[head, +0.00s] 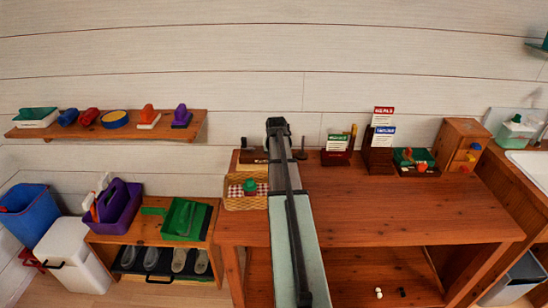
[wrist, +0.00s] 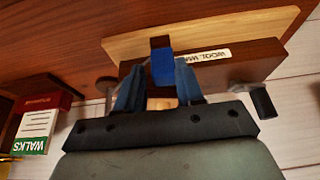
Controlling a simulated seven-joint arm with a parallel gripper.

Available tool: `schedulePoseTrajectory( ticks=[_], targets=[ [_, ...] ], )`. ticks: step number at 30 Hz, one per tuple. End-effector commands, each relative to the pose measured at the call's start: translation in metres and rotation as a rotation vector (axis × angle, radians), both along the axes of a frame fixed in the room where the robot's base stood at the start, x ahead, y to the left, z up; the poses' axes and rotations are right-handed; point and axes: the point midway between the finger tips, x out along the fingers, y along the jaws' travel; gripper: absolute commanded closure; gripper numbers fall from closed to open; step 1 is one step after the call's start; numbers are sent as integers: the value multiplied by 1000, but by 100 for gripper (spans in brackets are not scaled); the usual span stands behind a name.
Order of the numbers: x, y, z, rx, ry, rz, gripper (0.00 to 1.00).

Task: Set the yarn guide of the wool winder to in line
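The wool winder (wrist: 215,62) is a dark brown wooden block on a pale board, with a white label reading upside down, partly "WOOL". A small blue upright tab (wrist: 162,68), which looks like the yarn guide, stands at its middle. A crank with a black handle (wrist: 263,102) is at its right end. My gripper (wrist: 158,90) is open, its two blue fingers on either side of the tab's line, with gaps showing. Whether they touch the block cannot be told. In the head view my arm hides most of the winder (head: 253,156).
In the head view, the winder stands at the back left of the wooden table (head: 400,215). A wicker basket (head: 243,200) is in front of it. A card holder (head: 337,150), a rack with cards (head: 379,150) and a small drawer cabinet (head: 460,143) stand to the right. The table's front is clear.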

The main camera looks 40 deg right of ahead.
Motion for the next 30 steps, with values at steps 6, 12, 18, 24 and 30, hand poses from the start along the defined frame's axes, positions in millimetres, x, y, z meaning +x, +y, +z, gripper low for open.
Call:
schedulePoseTrajectory(
  ticks=[6, 12, 18, 24, 30],
  targets=[
    [0, 0, 0, -1, 0, 0, 47],
    [0, 0, 0, -1, -1, 0, 47],
    [-2, 3, 8, -1, -2, 0, 47],
    [-10, 11, 33, -1, -3, 0, 47],
    [-19, 20, 65, -1, -3, 0, 47]
  ],
)
